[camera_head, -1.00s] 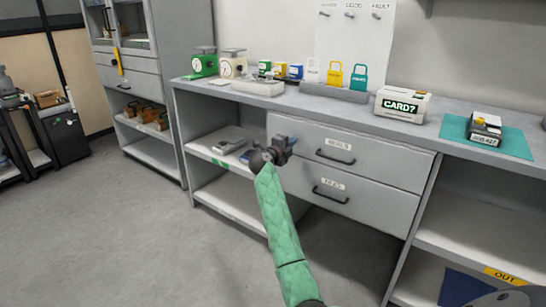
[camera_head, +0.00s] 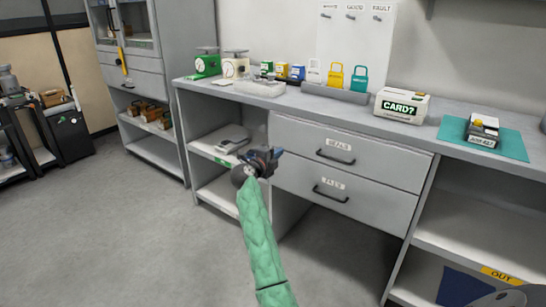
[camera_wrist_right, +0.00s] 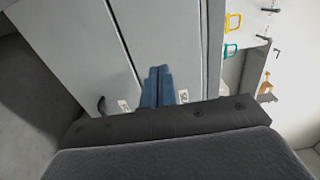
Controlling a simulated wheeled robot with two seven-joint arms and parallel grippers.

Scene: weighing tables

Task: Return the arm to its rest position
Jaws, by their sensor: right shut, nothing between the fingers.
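My right arm, in a green sleeve, reaches up from the bottom of the head view. Its gripper (camera_head: 272,156) is in front of the left end of the drawer unit, near the open shelf. In the right wrist view the two blue fingers (camera_wrist_right: 157,86) are together with nothing between them, in front of the drawer fronts. The upper drawer (camera_head: 375,148) and lower drawer (camera_head: 375,203) are both shut. My left gripper does not show in either view.
The counter (camera_head: 235,95) holds green and cream scales, small coloured boxes, a tray with padlock-shaped items, a CARD? box (camera_head: 402,106) and a teal mat (camera_head: 511,145). A grey device (camera_head: 232,137) lies on the left shelf. Open floor (camera_head: 120,235) lies at left.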

